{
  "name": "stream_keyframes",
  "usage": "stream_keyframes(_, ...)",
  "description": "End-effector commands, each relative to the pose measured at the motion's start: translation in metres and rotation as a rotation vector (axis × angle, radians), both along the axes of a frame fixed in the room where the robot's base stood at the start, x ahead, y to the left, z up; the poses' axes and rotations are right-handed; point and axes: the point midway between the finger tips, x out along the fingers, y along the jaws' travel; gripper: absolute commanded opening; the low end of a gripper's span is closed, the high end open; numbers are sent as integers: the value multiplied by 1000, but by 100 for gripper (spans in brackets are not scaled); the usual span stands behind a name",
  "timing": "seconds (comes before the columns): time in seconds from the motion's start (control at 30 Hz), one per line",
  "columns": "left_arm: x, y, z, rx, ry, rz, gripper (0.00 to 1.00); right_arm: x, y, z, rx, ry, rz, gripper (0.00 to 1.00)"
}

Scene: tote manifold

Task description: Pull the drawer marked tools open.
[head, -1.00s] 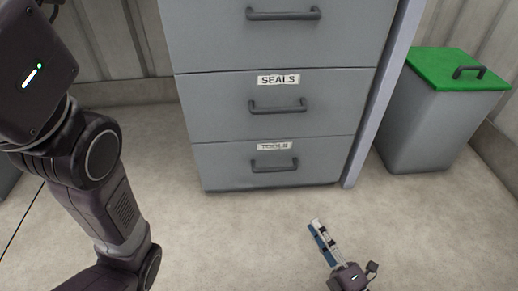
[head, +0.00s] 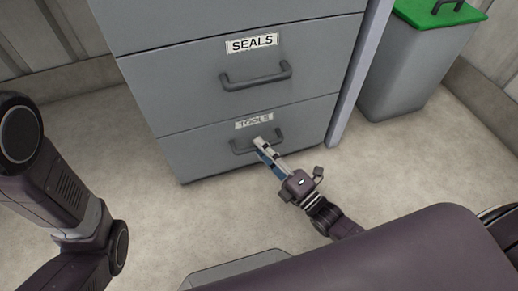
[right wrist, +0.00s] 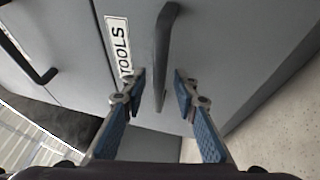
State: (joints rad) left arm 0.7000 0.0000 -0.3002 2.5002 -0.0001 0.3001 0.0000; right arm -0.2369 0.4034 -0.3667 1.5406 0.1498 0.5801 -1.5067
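The tools drawer (head: 195,153) is the bottom drawer of a grey cabinet and looks closed. Its label TOOLS (head: 254,120) sits above a dark bar handle (head: 240,146). My right gripper (head: 259,143) is at this handle in the head view and partly covers it. In the right wrist view the gripper (right wrist: 160,82) is open, with blue-padded fingers on either side of the handle (right wrist: 164,40). A gap shows between the fingers and the bar. My left gripper is out of view; only my left arm shows at the left.
The seals drawer (head: 180,88), closed, lies directly above, with its own handle (head: 256,79). A grey bin (head: 400,75) with a green lid (head: 440,12) stands right of the cabinet. The floor (head: 165,220) in front of the drawer is clear apart from my right arm.

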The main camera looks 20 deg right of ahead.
Motion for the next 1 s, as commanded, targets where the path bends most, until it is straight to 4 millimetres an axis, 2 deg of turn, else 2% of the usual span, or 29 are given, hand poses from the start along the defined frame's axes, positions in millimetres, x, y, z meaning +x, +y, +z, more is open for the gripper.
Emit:
stream_keyframes(0.13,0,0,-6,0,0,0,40,9,4,1,0,-1,0,27)
stream_keyframes(0.37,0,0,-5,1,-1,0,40,9,5,3,0,0,0,27)
stream_keyframes(0.4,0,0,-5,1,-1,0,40,9,5,3,0,0,0,26)
stream_keyframes(0.63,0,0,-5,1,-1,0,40,9,4,2,0,0,0,1)
stream_keyframes(1.0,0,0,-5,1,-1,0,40,9,4,2,0,1,0,0)
